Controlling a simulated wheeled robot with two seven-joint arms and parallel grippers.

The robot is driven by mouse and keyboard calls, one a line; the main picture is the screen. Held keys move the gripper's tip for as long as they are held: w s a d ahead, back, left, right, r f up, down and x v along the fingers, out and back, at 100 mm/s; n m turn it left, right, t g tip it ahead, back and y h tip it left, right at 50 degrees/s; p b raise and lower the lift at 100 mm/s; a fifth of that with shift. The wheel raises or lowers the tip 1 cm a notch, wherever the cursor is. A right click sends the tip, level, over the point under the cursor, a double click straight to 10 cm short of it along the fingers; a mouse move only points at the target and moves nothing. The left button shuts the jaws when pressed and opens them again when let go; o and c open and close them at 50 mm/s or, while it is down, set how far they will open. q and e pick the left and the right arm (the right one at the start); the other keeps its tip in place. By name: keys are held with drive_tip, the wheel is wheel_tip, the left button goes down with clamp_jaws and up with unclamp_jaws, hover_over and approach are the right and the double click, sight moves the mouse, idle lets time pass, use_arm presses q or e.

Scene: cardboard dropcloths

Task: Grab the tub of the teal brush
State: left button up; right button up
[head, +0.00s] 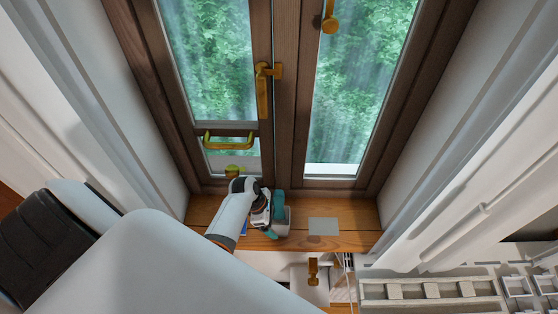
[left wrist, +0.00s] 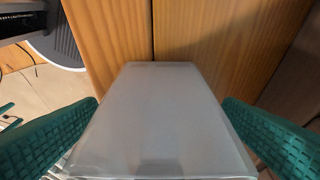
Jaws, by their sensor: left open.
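A pale, translucent grey tub (left wrist: 160,110) fills the middle of the left wrist view. In the head view the tub (head: 286,218) sits on the wooden window sill, partly hidden by my left gripper (head: 278,216). That gripper is open, with one teal finger on each side of the tub; a narrow gap seems to show beside the fingertips, but I cannot tell whether either finger touches it. No teal brush can be made out apart from the teal fingers. My right gripper is not in view.
The wooden sill (head: 355,238) runs below a closed window with a brass handle (head: 263,92). A flat grey square (head: 323,226) lies right of the tub, and a small blue thing (head: 243,228) shows left of my gripper. White walls flank the sill. A railed white structure (head: 430,292) stands at lower right.

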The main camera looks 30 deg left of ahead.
use_arm(q)
drive_tip(key=c, duration=1)
drive_tip(key=shift+c, duration=1.2)
drive_tip(key=shift+r, duration=0.15)
